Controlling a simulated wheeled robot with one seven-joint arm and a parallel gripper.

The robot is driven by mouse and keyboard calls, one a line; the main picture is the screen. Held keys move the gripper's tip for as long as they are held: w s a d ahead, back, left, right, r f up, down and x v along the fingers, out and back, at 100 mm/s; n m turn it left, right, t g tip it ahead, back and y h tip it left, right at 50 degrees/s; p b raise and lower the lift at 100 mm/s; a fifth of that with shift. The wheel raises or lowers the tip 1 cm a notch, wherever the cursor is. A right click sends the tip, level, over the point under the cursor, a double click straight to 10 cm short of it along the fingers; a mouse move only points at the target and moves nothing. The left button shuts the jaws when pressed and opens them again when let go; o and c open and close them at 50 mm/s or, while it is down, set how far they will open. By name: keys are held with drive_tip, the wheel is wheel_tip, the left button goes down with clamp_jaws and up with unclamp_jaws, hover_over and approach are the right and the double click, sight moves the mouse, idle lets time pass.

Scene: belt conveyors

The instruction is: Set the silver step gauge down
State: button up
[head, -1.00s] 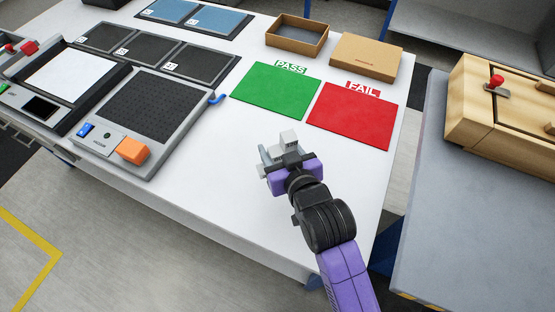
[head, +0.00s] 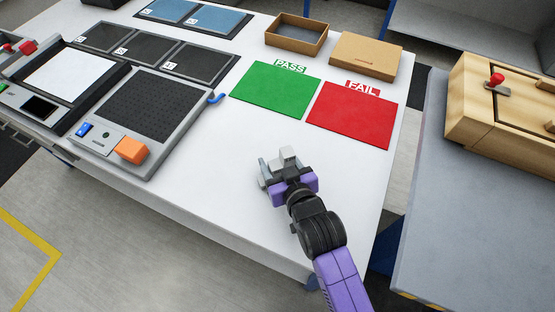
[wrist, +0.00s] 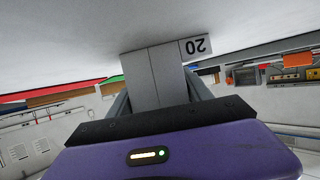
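The silver step gauge (head: 288,155) is a small grey stepped block over the bare white front part of the table, in front of the green and red mats. My gripper (head: 277,168) is shut on it, with a finger along each side. In the wrist view the gauge (wrist: 153,75) fills the space between the fingers of my gripper (wrist: 160,95), and its lower step bears a "20" label. The gauge is at or very close to the tabletop; I cannot tell whether it touches.
A green PASS mat (head: 274,90) and a red FAIL mat (head: 350,116) lie behind. An open cardboard box (head: 297,36) and a closed one (head: 366,57) stand farther back. A device with a black perforated plate (head: 146,108) is at left. White table (head: 215,165) around my gripper is clear.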

drive_tip(key=shift+o, duration=1.4)
drive_tip(key=shift+r, duration=0.1)
drive_tip(key=v, duration=1.2)
drive_tip(key=shift+r, duration=0.1)
